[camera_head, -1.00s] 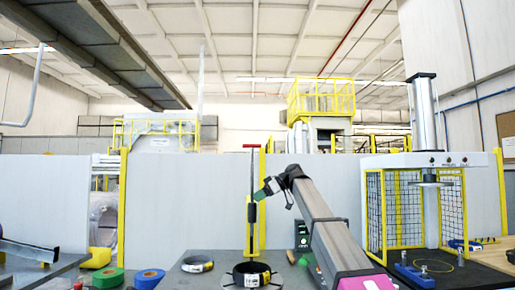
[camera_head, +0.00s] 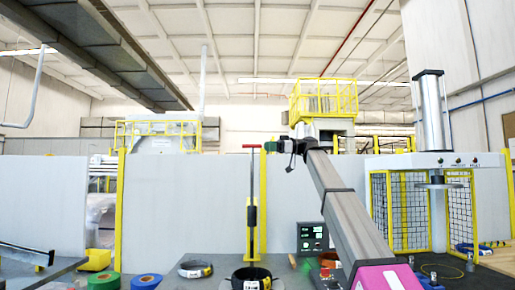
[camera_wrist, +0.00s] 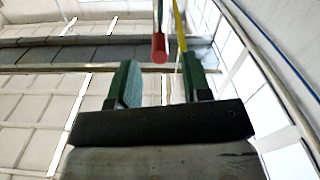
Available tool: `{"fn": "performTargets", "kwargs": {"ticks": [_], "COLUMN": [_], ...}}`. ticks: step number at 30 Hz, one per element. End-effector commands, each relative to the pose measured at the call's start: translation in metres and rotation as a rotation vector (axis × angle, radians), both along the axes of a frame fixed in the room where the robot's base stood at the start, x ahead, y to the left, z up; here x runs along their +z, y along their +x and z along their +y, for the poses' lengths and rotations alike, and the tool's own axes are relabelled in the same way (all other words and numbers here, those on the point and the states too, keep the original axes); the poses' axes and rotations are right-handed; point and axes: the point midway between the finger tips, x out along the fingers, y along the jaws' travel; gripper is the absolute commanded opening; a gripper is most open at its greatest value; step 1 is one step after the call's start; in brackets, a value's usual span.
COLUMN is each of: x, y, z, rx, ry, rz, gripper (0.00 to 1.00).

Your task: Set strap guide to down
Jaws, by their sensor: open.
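The strap guide (camera_head: 252,215) stands upright behind the coil, a thin dark post with a yellow lower part and a red handle (camera_head: 251,146) across its top. My gripper (camera_head: 268,146) is at the height of the red handle, just to its right in the head view. In the wrist view, my gripper's two green fingers (camera_wrist: 160,82) are apart with nothing held between them. The end of the red handle (camera_wrist: 160,47) shows beyond the gap between them; I cannot tell how far off it is.
A dark coil (camera_head: 251,278) sits on the grey table below the post, with another coil (camera_head: 195,269) to its left. Green (camera_head: 104,281) and blue (camera_head: 146,281) tape rolls lie further left. A control box (camera_head: 312,237) and a yellow-caged press (camera_head: 400,215) stand to the right.

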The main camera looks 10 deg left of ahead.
Motion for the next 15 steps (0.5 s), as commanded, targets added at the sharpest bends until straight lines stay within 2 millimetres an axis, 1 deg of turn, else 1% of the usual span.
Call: {"fn": "performTargets", "kwargs": {"ticks": [1,3,6,10,15], "x": [0.000,0.000,0.000,0.000,0.000], "y": [-0.002,-0.005,-0.008,-0.010,-0.012], "z": [0.009,0.020,0.033,0.044,0.049], "rx": [0.001,0.002,0.000,0.000,-0.001], "ry": [0.000,0.001,0.000,-0.001,-0.001], "rz": [0.000,0.000,0.000,0.000,0.000], "gripper": [0.44,0.44,0.44,0.44,0.44]}}
